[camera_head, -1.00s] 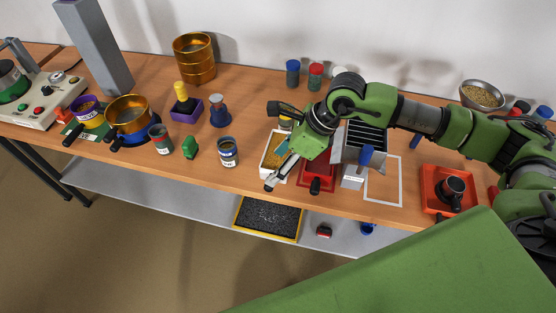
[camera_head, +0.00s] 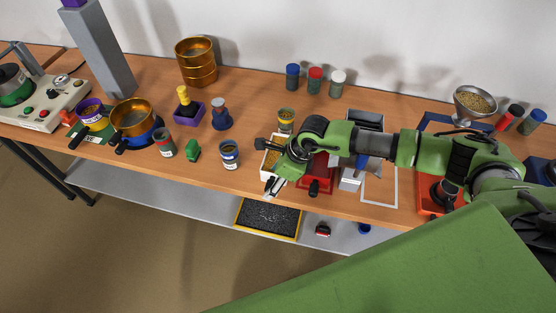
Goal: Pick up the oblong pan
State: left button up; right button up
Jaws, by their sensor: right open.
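A small white oblong pan (camera_head: 266,158) with yellow-brown powder in it is on the wooden table, near the middle. It is the closest match to the oblong pan, and my right gripper and arm cover much of it. My right gripper (camera_head: 272,186) reaches in from the right, with its fingers pointing down at the pan's front end. It is open, and I see nothing held in it. Whether the fingers touch the pan cannot be told. My left gripper is not in view.
A red tray (camera_head: 319,173) with a black handle stands right beside the pan, partly under my arm. A labelled jar (camera_head: 229,154) stands to the left and a yellow-topped jar (camera_head: 286,118) behind. A metal bowl of grains (camera_head: 474,102) is at the back right.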

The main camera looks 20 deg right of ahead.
jog(key=shift+x, duration=1.1)
grip_shut()
jog(key=shift+w+r, duration=0.1)
jog(key=shift+w, duration=0.05)
